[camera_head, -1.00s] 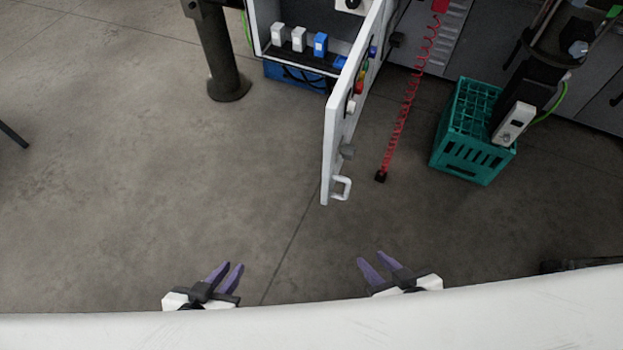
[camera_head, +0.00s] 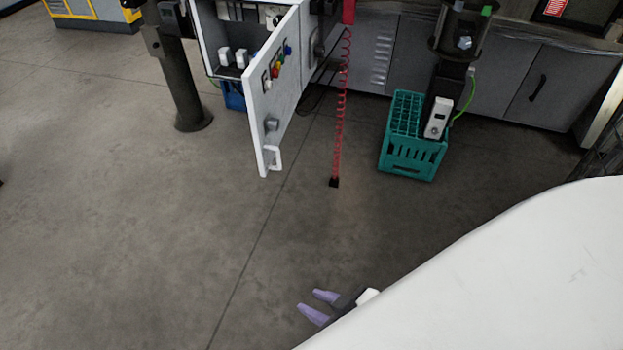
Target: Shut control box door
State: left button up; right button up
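The control box (camera_head: 207,42) is at the upper left of the head view, with white and dark parts inside. Its door (camera_head: 256,118) stands wide open, swung out toward me. The door's outer face has coloured buttons, a grey knob and a white handle (camera_head: 273,158) near its free edge. My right gripper (camera_head: 318,304) is at the bottom, well apart from the door, with its two purple fingers spread and nothing between them. My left gripper is not in view.
A green crate (camera_head: 411,158) stands on the floor right of the door. A red coiled cable (camera_head: 341,110) hangs between them. A dark post (camera_head: 186,85) stands left of the box. Grey cabinets (camera_head: 500,85) line the back. The floor in front of the door is clear.

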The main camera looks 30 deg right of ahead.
aim_at(280, 103)
jog(key=k, duration=0.45)
jog(key=z, duration=1.55)
jog(key=i, duration=0.5)
jog(key=u, duration=0.05)
